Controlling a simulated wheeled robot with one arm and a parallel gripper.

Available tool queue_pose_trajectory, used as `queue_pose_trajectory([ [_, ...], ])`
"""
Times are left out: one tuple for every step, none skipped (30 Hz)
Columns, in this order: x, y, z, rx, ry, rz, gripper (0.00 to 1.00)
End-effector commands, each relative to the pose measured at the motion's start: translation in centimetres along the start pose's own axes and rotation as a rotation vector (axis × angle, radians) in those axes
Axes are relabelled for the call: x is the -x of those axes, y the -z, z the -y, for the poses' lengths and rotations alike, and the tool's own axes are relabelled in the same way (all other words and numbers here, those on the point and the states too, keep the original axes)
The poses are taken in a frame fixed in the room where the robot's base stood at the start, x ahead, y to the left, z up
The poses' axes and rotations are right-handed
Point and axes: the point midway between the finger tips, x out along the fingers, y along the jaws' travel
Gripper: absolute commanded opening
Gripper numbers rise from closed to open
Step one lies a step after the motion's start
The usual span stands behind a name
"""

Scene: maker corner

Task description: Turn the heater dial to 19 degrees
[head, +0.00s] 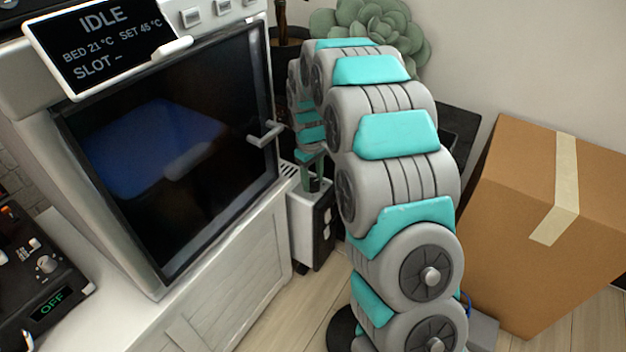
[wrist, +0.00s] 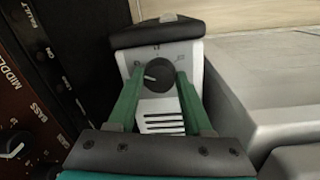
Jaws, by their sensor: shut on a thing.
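The heater (head: 305,232) is a small white and dark unit on the floor beside the white cabinet, partly hidden behind my arm in the head view. In the wrist view, the white heater body (wrist: 185,52) has a black top and dark vent slots below its dial. The round dark dial (wrist: 158,75) carries a light pointer mark toward the left; the scale marks around it are too small to read. My gripper (wrist: 159,72) has its green fingers on either side of the dial, shut on it. In the head view my gripper (head: 313,180) is small above the heater.
A printer-like machine (head: 170,150) with a display reading IDLE stands on the white cabinet (head: 225,290) at left. A dark device (head: 45,265) shows OFF. A cardboard box (head: 535,230) stands at right, and a plant (head: 375,22) is behind my arm.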

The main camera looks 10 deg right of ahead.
Motion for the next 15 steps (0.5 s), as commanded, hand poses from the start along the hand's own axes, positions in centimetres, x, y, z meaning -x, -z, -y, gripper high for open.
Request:
queue_pose_trajectory([
  [-0.05, 0.03, -0.02, -0.019, -0.001, 0.001, 0.00],
  [-0.05, 0.04, -0.01, -0.029, -0.001, 0.001, 0.00],
  [-0.04, 0.05, 0.00, -0.043, -0.001, 0.002, 0.00],
  [-0.03, 0.05, 0.01, -0.052, -0.001, 0.002, 0.00],
  [-0.03, 0.06, 0.01, -0.059, -0.001, 0.003, 0.00],
  [-0.02, 0.07, 0.01, -0.068, -0.001, 0.003, 0.00],
  [-0.01, 0.07, 0.01, -0.074, -0.001, 0.003, 0.00],
  [-0.02, 0.07, 0.01, -0.079, -0.001, 0.003, 0.00],
  [-0.01, 0.07, 0.01, -0.084, -0.001, 0.004, 0.00],
  [0.00, 0.08, 0.01, -0.087, -0.001, 0.004, 0.00],
  [0.00, 0.08, 0.01, -0.089, -0.001, 0.004, 0.00],
  [0.00, 0.07, 0.01, -0.091, 0.000, 0.004, 0.00],
  [0.00, 0.08, 0.00, -0.092, 0.000, 0.004, 0.00],
  [0.00, 0.07, 0.01, -0.092, 0.000, 0.004, 0.00],
  [0.01, 0.08, 0.01, -0.093, 0.000, 0.004, 0.00],
])
